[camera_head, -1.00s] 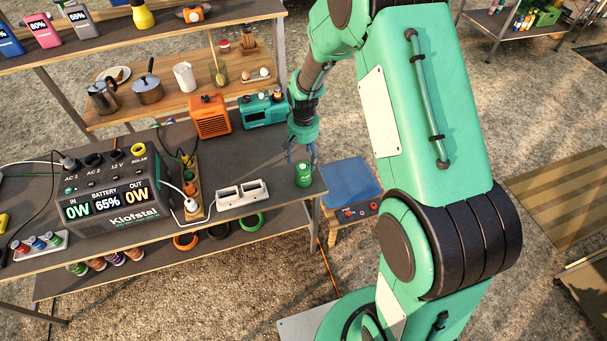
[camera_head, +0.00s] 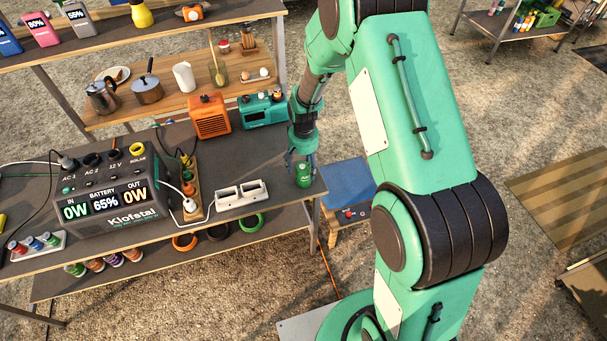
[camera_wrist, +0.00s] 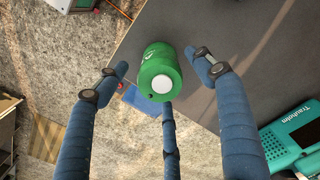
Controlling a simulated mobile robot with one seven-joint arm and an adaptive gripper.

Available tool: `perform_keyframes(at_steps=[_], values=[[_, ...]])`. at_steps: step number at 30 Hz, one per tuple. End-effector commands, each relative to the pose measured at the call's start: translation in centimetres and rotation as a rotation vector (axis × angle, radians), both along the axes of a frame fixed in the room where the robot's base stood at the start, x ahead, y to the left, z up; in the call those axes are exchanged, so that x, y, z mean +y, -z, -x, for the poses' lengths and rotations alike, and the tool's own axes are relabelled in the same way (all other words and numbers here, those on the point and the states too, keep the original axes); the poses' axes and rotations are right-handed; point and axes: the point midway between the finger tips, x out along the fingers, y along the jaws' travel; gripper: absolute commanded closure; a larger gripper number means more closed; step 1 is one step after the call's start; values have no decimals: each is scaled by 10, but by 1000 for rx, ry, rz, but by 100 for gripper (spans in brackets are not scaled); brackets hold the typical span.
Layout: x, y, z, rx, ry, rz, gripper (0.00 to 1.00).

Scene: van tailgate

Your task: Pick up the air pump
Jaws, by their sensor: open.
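The air pump, as far as I can tell, is a small green cylinder (camera_head: 303,178) standing at the right front corner of the dark tabletop. In the wrist view, the air pump (camera_wrist: 160,66) shows its green body and a round white spot on its near end. My gripper (camera_head: 302,162) is open just above it, fingers pointing down. In the wrist view, the blue fingers of my gripper (camera_wrist: 160,80) are spread left, right and below the pump, with gaps at the left and right. Whether the lower finger touches it I cannot tell.
A teal radio (camera_head: 262,112) and an orange heater (camera_head: 209,117) stand behind. A Klofstal power station (camera_head: 110,195) fills the left side. The table's right edge is close to the pump; a blue-topped stool (camera_head: 347,182) stands beyond.

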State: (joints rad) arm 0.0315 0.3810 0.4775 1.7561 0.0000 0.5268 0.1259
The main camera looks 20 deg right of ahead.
Motion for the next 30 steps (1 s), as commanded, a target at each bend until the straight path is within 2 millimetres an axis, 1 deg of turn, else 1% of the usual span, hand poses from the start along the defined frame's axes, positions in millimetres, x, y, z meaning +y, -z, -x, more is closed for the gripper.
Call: perform_keyframes(at_steps=[1, 3, 6, 9, 26, 27, 29, 30], values=[[0, 9, 1, 2, 0, 0, 32], [0, 17, 1, 2, 0, 0, 32], [0, 27, 1, 1, 0, 0, 32], [0, 31, 0, 0, 0, 0, 32], [0, 32, 0, 0, 0, 0, 32], [0, 32, 0, 0, 0, 0, 36], [0, 32, 0, 0, 0, 0, 48], [0, 32, 0, 0, 0, 0, 56]])
